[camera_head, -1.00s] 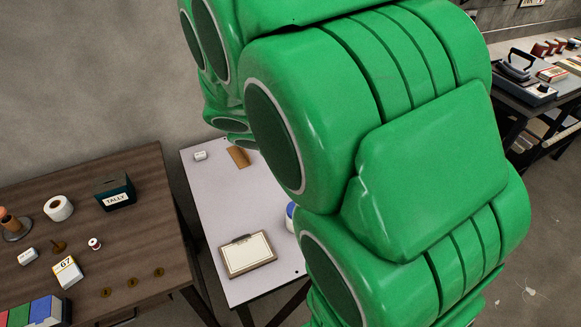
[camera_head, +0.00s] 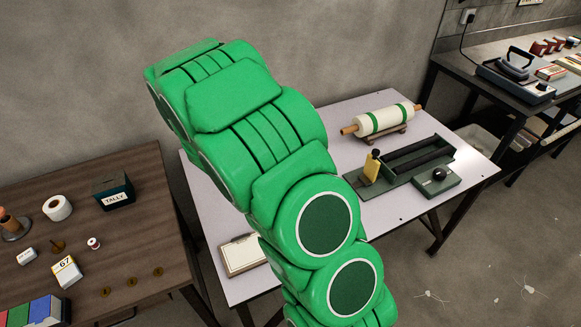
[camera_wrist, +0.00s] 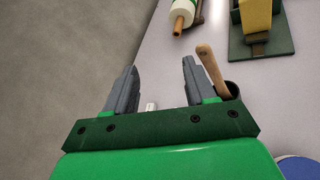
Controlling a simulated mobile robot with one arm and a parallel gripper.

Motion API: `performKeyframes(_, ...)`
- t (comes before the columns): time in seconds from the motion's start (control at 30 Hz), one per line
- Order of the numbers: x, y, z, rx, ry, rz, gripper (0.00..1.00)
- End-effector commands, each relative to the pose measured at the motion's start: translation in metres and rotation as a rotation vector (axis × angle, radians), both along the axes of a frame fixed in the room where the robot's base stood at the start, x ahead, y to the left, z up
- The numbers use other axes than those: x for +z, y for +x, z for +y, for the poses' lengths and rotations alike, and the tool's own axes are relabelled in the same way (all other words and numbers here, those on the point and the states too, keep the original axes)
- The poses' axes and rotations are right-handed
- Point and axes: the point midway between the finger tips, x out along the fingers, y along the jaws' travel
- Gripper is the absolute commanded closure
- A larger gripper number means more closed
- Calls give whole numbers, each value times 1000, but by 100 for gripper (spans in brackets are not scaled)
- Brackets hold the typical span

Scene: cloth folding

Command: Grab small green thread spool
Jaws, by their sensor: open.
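I cannot make out a small green thread spool in either view; my green arm hides part of the pale table (camera_head: 455,190) in the head view. A small spool with red thread (camera_head: 94,243) stands on the brown table at left. My gripper (camera_wrist: 158,72) shows in the wrist view, open, its two grey fingers apart over the pale table. A small white block (camera_wrist: 151,106) shows between the finger bases, apart from both fingers. In the head view my gripper is hidden by the arm.
A white roll with green bands (camera_head: 383,120) lies on a stand behind a green-framed device (camera_head: 405,165). A wooden handle (camera_wrist: 210,70) beside a dark cup is close to my right finger. A clipboard (camera_head: 241,257) lies at the pale table's front. The brown table (camera_head: 120,225) holds a tally box.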

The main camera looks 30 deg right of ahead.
Motion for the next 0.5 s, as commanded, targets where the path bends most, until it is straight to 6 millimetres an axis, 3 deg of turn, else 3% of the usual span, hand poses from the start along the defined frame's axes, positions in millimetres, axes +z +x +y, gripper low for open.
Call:
performKeyframes(0.2,-50,23,8,162,-65,129,45)
performKeyframes(0.5,-132,35,16,394,-141,327,45)
